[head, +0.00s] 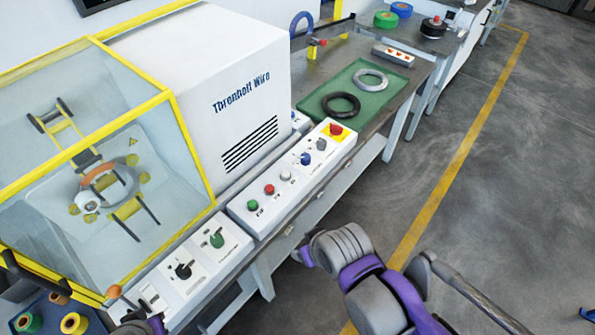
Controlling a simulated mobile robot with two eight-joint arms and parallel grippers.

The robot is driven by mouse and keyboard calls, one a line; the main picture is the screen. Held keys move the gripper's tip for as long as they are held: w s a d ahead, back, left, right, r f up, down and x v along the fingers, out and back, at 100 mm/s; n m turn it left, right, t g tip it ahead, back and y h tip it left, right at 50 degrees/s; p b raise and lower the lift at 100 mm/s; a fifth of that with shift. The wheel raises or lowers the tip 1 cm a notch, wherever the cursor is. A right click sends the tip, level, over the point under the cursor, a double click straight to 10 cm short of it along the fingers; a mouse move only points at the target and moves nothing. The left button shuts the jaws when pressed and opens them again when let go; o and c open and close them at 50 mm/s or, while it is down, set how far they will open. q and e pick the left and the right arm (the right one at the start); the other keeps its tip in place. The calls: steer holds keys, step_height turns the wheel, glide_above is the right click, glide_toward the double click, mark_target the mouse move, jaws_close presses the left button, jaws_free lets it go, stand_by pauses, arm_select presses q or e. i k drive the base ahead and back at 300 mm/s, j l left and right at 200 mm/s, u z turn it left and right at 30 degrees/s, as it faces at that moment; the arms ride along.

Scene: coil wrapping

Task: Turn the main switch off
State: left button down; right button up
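The control panels run along the front of the white machine. One panel carries a black rotary knob (183,271) and a green rotary knob (217,240); their labels are too small to read, so I cannot tell which control is the main switch. My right arm comes in from the lower right, and the dark tip of my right gripper (303,256) shows just right of the panels, apart from the knobs; its fingers are mostly hidden. A small dark and purple part of my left gripper (152,322) shows at the bottom left edge, near the lower panel end. Its fingers are not clear.
A longer panel holds a green button (252,205), a red button (269,189) and a red mushroom button (336,129). A yellow-framed clear guard (190,140) stands left. A green mat (378,110) with two coils lies on the bench behind.

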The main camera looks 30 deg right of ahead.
mark_target(336, 129)
steer(key=k+z, duration=0.1)
steer(key=z, duration=1.15)
